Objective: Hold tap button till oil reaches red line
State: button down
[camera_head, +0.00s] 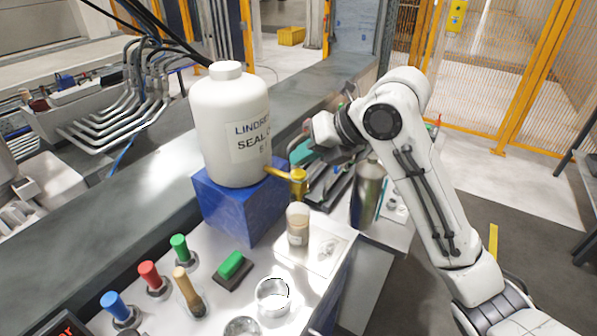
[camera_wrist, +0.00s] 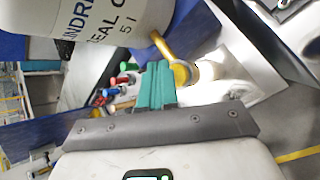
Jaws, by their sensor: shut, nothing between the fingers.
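A white bottle (camera_head: 232,125) marked "LINDR… SEAL O…" stands on a blue block. A yellow tap (camera_head: 298,182) sticks out from its lower right; it also shows in the wrist view (camera_wrist: 164,48). A clear glass (camera_head: 297,212) stands below the tap, with a pale brownish content or label low down. No red line or oil stream can be made out. My gripper (camera_head: 300,155) has teal fingers shut together, just above the tap in the head view. In the wrist view the fingers (camera_wrist: 155,84) lie beside the tap's round end. I cannot tell whether they touch it.
The blue block (camera_head: 240,210) sits on a white worktop (camera_head: 215,268). A dark metal flask (camera_head: 367,195) stands right of the tap, near my arm.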

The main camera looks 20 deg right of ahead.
aim_at(303, 174)
jog(key=shift+f, duration=0.1)
dwell(0.6)
jog(key=shift+f+b, duration=0.35)
jog(key=shift+b, duration=0.2)
jog(key=shift+f+b, duration=0.45)
dwell(1.6)
jog(key=shift+r+p, duration=0.4)
jog(key=shift+r, duration=0.5)
jog(key=shift+r+p, duration=1.4)
jog(key=shift+r, duration=1.15)
